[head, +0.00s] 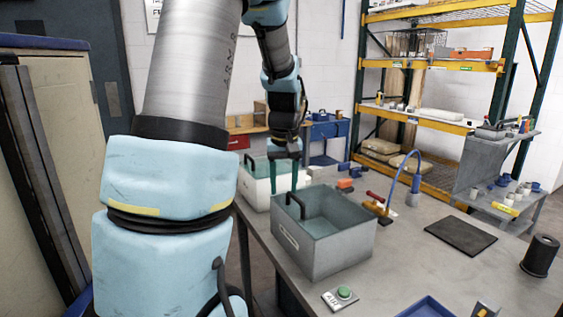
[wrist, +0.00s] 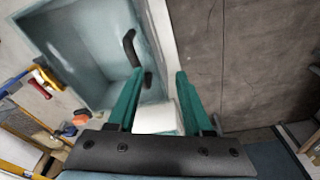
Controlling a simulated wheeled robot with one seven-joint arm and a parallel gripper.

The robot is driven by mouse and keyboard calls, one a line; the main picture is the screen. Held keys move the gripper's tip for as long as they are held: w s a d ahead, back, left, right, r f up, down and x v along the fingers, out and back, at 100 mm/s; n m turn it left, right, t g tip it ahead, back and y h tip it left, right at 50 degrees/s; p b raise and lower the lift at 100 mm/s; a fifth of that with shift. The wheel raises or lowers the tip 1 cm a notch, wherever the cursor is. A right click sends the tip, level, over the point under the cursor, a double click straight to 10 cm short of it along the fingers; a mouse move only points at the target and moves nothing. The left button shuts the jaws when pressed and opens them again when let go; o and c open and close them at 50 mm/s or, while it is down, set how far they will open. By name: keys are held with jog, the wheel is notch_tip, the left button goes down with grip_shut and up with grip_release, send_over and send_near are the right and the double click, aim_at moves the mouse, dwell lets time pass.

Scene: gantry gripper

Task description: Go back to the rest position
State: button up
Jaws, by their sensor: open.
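My gripper (head: 283,188) points down near the white bin (head: 256,192) and behind the left end of the grey bin (head: 325,250) on the bench. Its two green fingers stand apart. In the wrist view my gripper (wrist: 159,74) is open, with a grey bin wall and black handle (wrist: 130,48) beyond the left finger. A white piece (wrist: 155,118) shows between the fingers; I cannot tell whether it is held, touched or only behind them. The fingertips' exact height over the bins is unclear.
The grey bench (head: 400,262) carries a black mat (head: 461,237), a black cylinder (head: 540,255), a green button box (head: 343,297), a blue tray (head: 427,307) and a blue curved hose (head: 416,170). Yellow shelving (head: 440,65) stands behind. The bench between grey bin and mat is mostly clear.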

jog(key=s+a+f+m+t, duration=0.1)
jog(key=s+a+f, duration=0.1)
jog(key=s+a, duration=0.35)
jog(key=s+a+f+m, duration=0.1)
jog(key=s+a, duration=0.1)
jog(key=s, duration=0.6)
notch_tip(320, 180, down, 11)
jog(key=s+g+b, duration=0.1)
jog(key=b, duration=0.9)
jog(key=shift+s+d, duration=0.15)
